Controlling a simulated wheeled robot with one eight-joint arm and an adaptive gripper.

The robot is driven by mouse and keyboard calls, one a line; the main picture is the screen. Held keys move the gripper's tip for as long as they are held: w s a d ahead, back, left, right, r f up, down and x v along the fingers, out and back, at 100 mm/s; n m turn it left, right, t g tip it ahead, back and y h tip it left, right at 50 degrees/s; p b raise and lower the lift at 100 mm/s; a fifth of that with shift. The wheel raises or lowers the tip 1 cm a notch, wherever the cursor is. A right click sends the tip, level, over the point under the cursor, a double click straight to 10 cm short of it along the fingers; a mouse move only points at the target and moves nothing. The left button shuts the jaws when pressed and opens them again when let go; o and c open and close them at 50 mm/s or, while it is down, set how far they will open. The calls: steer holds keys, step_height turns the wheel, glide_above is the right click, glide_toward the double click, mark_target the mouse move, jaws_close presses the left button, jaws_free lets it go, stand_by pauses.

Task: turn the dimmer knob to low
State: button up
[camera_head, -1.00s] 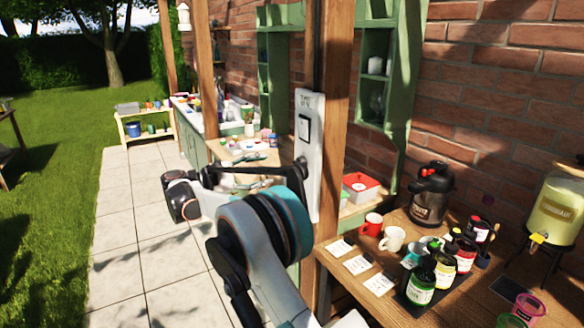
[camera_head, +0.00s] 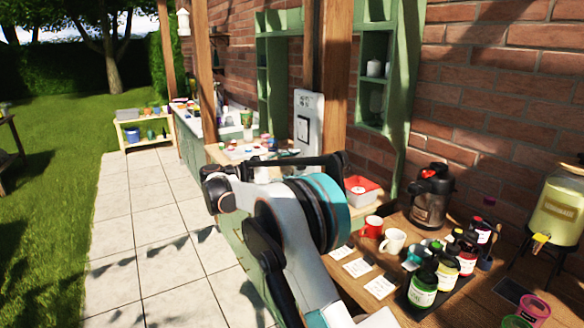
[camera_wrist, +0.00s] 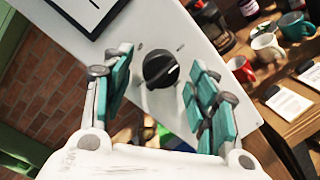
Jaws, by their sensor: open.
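The dimmer knob (camera_wrist: 160,69) is round and black with a light pointer line, mounted on a pale panel. In the wrist view it sits between the open fingers of my gripper (camera_wrist: 158,92), with a gap on both sides. I cannot tell how far the fingertips are from the panel. Small marks sit on the panel around the knob, too small to read.
A table at the right holds a red mug (camera_head: 373,227), a white mug (camera_head: 393,241), bottles (camera_head: 423,287), a black urn (camera_head: 431,197) and a yellow drink dispenser (camera_head: 558,210). The wooden post (camera_head: 335,75) stands beside the panel. The paved path (camera_head: 150,240) at the left is clear.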

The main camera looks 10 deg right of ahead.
steer(key=c, duration=1.1)
steer(key=shift+o, duration=0.2)
steer(key=shift+n, duration=0.6)
steer(key=o, duration=1.1)
steer(key=shift+c, duration=0.2)
steer(key=shift+a, duration=0.15)
steer(key=s+a, duration=0.2)
steer(key=a, duration=0.9)
steer(key=shift+a+f, duration=0.15)
steer(key=shift+a, duration=0.15)
steer(key=shift+s, duration=0.15)
